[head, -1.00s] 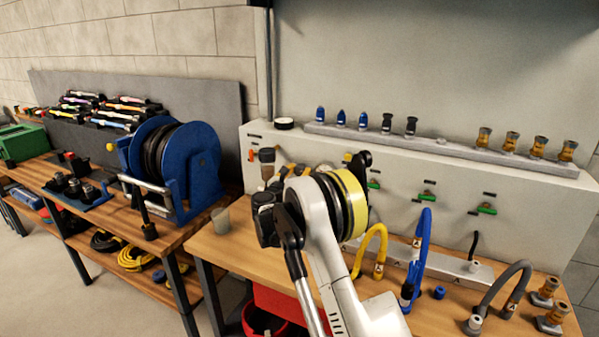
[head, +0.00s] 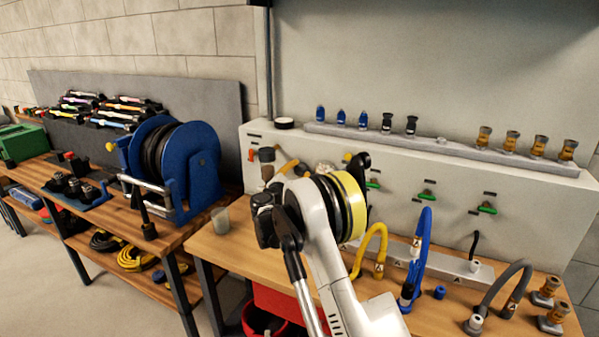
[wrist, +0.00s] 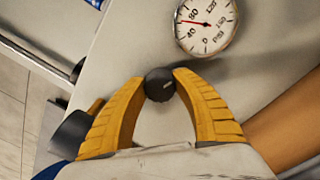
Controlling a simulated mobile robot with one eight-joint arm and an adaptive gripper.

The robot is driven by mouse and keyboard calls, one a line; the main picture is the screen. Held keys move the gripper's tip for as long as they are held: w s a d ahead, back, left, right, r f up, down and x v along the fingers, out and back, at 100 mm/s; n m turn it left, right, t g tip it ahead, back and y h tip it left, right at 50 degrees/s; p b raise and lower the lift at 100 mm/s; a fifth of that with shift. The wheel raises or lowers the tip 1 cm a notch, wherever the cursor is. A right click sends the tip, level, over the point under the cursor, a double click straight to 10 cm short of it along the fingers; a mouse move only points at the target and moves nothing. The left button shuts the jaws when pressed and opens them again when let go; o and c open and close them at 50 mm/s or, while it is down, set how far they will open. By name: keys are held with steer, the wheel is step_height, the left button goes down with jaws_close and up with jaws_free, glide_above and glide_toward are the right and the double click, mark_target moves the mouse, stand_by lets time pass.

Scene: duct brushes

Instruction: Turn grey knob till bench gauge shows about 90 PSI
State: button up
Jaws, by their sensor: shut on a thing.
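The small dark grey knob (wrist: 159,85) sits between the tips of my gripper (wrist: 159,82) in the wrist view. Both yellow-orange fingers are shut on its sides, and a light mark shows on its face. The round white bench gauge (wrist: 206,25) is just above and right of the knob. Its red needle points left, between the 40 and 80 figures and nearer to 80. In the head view my arm hides the knob, and the gauge dial cannot be read there.
A grey panel (head: 460,180) with green-handled valves (head: 427,195) stands behind the wooden bench. Yellow (head: 372,240) and blue (head: 422,240) hoses rise right of my arm. A blue hose reel (head: 190,160) is further left.

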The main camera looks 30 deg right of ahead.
steer(key=m, duration=0.4)
steer(key=shift+m, duration=2.3)
steer(key=o, duration=1.2)
steer(key=shift+o, duration=0.2)
steer(key=shift+a, duration=0.1)
steer(key=v, duration=1.2)
